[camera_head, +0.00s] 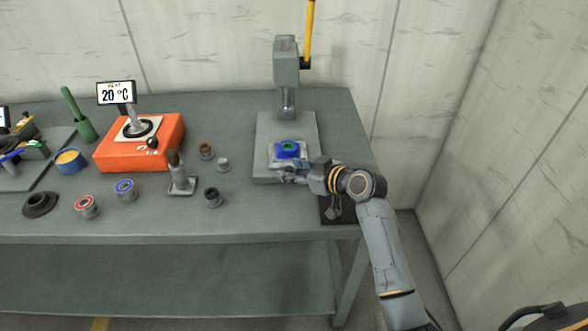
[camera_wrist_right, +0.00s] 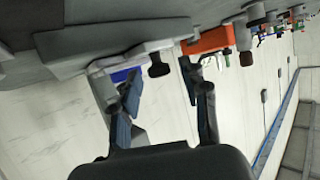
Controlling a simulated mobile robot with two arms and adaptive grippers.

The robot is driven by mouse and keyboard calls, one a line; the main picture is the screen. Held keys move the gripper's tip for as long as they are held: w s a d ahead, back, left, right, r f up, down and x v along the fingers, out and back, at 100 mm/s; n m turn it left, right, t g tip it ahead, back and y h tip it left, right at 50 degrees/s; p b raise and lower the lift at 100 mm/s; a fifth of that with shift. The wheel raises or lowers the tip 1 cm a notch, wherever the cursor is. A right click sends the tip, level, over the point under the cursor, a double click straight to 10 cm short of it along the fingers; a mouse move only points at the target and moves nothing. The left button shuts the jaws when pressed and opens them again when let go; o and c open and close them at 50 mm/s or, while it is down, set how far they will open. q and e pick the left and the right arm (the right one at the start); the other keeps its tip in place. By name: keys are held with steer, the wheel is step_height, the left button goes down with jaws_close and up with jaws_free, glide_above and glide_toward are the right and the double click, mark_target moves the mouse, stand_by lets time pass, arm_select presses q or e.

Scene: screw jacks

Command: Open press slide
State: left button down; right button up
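The grey press (camera_head: 286,75) stands on the right end of the table, its ram above the base plate (camera_head: 270,128). A light metal slide (camera_head: 275,160) sits on the plate under the ram, carrying a blue part (camera_head: 287,150) with a green centre. The blue part (camera_wrist_right: 125,74) also shows in the right wrist view, with a dark knob (camera_wrist_right: 158,67) beside it. My right gripper (camera_head: 296,171) is at the front of the slide. In the wrist view its fingers (camera_wrist_right: 160,78) are spread, with the knob just beyond the gap; contact cannot be told. My left gripper is not in view.
The yellow press lever (camera_head: 309,30) rises at the back. Left of the press are an orange heater (camera_head: 140,145), a screw jack (camera_head: 181,178) and several small bushings and bearings. A wall stands right of the table.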

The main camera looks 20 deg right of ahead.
steer(key=shift+s+d, duration=0.1)
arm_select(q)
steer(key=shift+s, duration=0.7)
arm_select(e)
steer(key=v, duration=1.1)
steer(key=shift+s+r, duration=0.2)
steer(key=shift+s, duration=0.15)
